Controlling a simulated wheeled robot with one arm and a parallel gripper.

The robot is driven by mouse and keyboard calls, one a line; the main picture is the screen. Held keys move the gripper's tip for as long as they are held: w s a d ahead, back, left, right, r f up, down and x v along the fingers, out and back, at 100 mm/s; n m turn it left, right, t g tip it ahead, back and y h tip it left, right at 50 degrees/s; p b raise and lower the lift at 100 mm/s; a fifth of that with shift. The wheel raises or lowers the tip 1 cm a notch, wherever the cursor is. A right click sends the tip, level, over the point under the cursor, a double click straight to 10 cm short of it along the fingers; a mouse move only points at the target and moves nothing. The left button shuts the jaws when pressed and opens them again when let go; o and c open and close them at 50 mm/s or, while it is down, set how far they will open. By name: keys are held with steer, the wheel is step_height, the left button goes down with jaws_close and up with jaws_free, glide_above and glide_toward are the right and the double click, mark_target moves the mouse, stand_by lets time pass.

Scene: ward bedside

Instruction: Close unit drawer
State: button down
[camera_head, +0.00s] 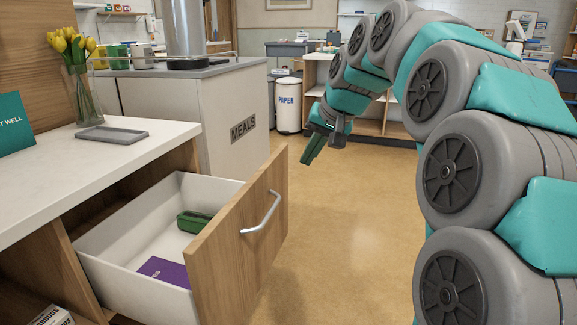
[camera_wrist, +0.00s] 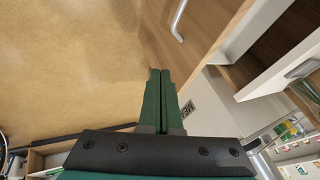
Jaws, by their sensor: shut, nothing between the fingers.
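The unit drawer (camera_head: 240,245) stands pulled out of the bedside unit, with a wooden front, white inner walls and a silver bar handle (camera_head: 262,214). A green case (camera_head: 193,221) and a purple item (camera_head: 168,270) lie inside it. My gripper (camera_head: 310,158) is shut and empty, in the air beyond and to the right of the drawer front, apart from it. In the wrist view my gripper's fingers (camera_wrist: 160,72) are together, and the drawer handle (camera_wrist: 180,20) shows above and to the right of them.
The unit's white top (camera_head: 90,165) holds a vase of yellow flowers (camera_head: 78,75), a grey tray (camera_head: 112,135) and a teal card (camera_head: 12,122). A MEALS cart (camera_head: 215,115) stands behind. A PAPER bin (camera_head: 288,105) is farther back. The floor (camera_head: 340,230) right of the drawer is clear.

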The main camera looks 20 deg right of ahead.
mark_target(280, 165)
steer(key=w+d+r+t, duration=0.1)
steer(key=w+d+r, duration=0.2)
steer(key=d, duration=0.1)
steer(key=shift+m, duration=0.4)
steer(key=shift+w+a+f+b, duration=0.2)
steer(key=shift+w+a+f, duration=0.7)
steer(key=shift+w+f, duration=0.45)
steer(key=shift+w+a+f+b, duration=0.15)
steer(key=shift+w+a+f, duration=0.7)
steer(key=shift+w+f, duration=0.45)
steer(key=shift+w+a+f+b, duration=0.2)
steer(key=shift+w+a+f, duration=0.8)
steer(key=shift+f, duration=0.5)
steer(key=shift+w, duration=0.1)
steer(key=shift+w+a, duration=0.25)
steer(key=shift+a, duration=0.05)
steer(key=w+a+p, duration=0.5)
steer(key=w+a, duration=0.2)
steer(key=a, duration=0.2)
steer(key=w+a+p, duration=0.4)
steer(key=w+a, duration=0.3)
steer(key=a, duration=0.3)
steer(key=shift+a+p, duration=0.2)
steer(key=shift+p, duration=0.2)
